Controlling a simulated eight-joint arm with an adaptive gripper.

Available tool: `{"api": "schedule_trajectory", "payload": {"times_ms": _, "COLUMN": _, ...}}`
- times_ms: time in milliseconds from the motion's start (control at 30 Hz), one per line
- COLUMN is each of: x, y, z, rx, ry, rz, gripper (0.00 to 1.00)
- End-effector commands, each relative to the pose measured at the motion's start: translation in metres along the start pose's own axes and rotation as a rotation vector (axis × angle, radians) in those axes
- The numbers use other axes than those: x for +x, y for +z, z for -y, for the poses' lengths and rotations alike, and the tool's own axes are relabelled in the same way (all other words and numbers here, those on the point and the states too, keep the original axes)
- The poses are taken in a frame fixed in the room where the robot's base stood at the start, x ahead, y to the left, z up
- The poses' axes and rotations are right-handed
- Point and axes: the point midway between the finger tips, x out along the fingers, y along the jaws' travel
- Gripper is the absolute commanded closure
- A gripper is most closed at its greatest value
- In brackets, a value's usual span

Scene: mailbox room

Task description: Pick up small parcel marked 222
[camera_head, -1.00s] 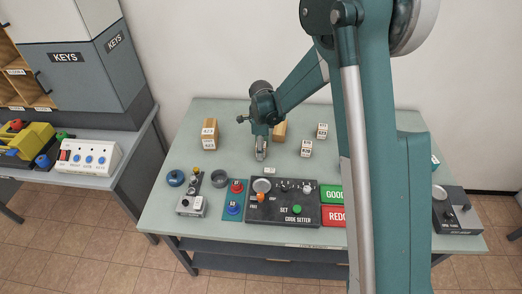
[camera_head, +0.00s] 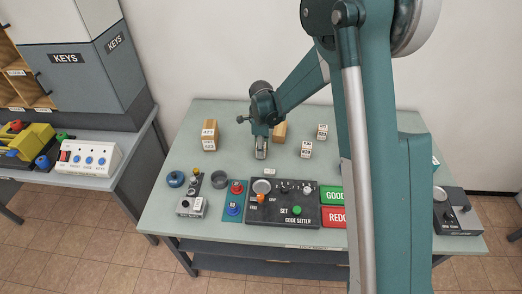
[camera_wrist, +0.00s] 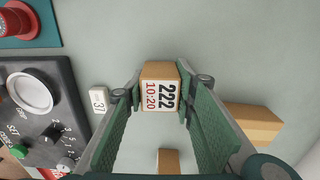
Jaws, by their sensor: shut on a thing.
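The small parcel marked 222 (camera_wrist: 160,88) is a brown box with a white label reading 222 and 10:20 in the wrist view. It sits between the fingertips of my gripper (camera_wrist: 158,92), which is shut on it, with a green finger pad on each side. In the head view my gripper (camera_head: 261,152) points down over the middle of the table, and the parcel is mostly hidden by it. I cannot tell whether the parcel touches the table.
A brown parcel (camera_head: 279,131) stands just behind my gripper. Another brown parcel (camera_head: 209,134) is at the left, and white-labelled boxes (camera_head: 306,149) are at the right. The black code setter panel (camera_head: 284,214) lies in front. A white tag (camera_wrist: 99,98) is near the gripper.

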Motion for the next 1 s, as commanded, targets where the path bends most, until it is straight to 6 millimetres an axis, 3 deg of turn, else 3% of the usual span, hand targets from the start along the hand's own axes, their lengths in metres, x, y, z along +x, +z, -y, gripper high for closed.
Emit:
{"api": "schedule_trajectory", "payload": {"times_ms": 267, "x": -0.026, "y": 0.0, "z": 0.0, "rx": 0.0, "ry": 0.0, "rz": 0.0, "gripper": 0.86}}
{"api": "schedule_trajectory", "payload": {"times_ms": 700, "x": -0.086, "y": 0.0, "z": 0.0, "rx": 0.0, "ry": 0.0, "rz": 0.0, "gripper": 0.86}}
{"api": "schedule_trajectory", "payload": {"times_ms": 1000, "x": -0.097, "y": 0.0, "z": 0.0, "rx": 0.0, "ry": 0.0, "rz": 0.0, "gripper": 0.86}}
